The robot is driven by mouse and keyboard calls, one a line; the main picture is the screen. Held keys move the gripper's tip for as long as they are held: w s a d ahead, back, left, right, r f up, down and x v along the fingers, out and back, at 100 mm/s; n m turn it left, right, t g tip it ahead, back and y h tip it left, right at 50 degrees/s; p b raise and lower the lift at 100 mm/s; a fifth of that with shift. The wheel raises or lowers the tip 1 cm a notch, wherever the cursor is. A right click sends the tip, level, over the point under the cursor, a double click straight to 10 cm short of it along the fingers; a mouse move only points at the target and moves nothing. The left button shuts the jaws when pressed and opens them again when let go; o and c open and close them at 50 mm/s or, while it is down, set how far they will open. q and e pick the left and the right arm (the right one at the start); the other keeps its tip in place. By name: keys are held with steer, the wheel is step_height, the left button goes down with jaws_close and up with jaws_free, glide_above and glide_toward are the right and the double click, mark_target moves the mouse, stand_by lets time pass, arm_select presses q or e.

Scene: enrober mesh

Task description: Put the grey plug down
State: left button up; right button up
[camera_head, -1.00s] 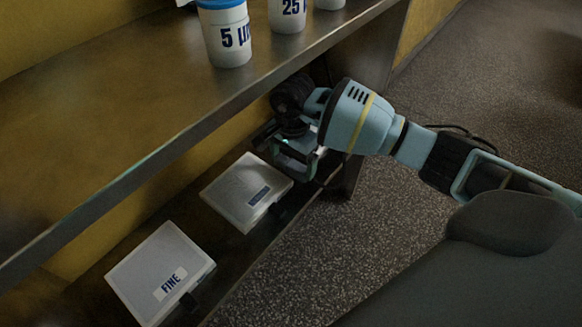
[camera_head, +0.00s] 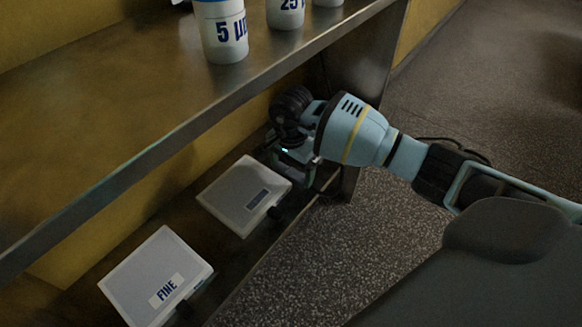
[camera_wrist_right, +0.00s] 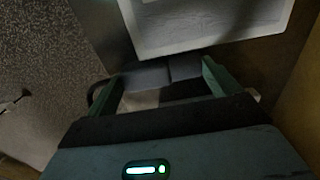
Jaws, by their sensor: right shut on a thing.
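My right gripper (camera_head: 287,158) is low under the shelf, just beyond the far box. It also shows in the right wrist view (camera_wrist_right: 160,84), with its two green fingers apart and a grey block, which looks like the grey plug (camera_wrist_right: 150,77), between them. The jaws are shut on it. The plug's lower part is hidden behind the gripper body, and I cannot tell whether it touches the surface below. In the head view the plug is hidden by my wrist. My left gripper is not in view.
A pale box with a dark label (camera_head: 240,190) and a pale box marked FINE (camera_head: 150,270) lie on the lower ledge (camera_head: 190,215). The metal shelf (camera_head: 130,105) overhangs behind them and carries white containers, one marked 5 µm (camera_head: 221,38). Speckled floor is clear at right.

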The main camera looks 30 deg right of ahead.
mark_target(291, 172)
steer(key=o, duration=1)
steer(key=shift+f, duration=0.1)
step_height(291, 172, up, 8)
steer(key=shift+f+p, duration=0.1)
steer(key=shift+p, duration=0.9)
